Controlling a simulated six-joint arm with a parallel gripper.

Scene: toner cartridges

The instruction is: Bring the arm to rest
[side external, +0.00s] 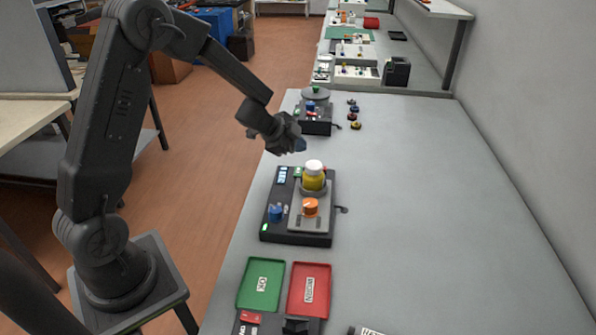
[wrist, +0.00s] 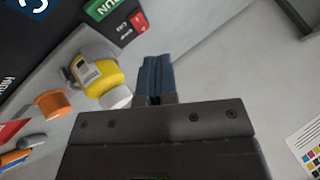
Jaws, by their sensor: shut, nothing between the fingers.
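My gripper (side external: 300,145) is shut and empty. In the side view it hangs in the air above the table, just beyond a dark device (side external: 298,238). In the wrist view its blue fingertips (wrist: 154,75) are together with nothing between them. A yellow bottle with a white cap (side external: 313,178) stands upright on the device; in the wrist view the bottle (wrist: 96,76) is left of the fingers and apart from them. An orange knob-like part (side external: 310,207) sits in front of the bottle, and a blue part (side external: 275,213) is at its left.
A green tray (side external: 261,287) and a red tray (side external: 309,291) lie at the near end of the table (side external: 430,220). Another dark device (side external: 315,124) and several small round parts (side external: 354,116) are at the far end. The right side of the table is mostly clear, beside a wall.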

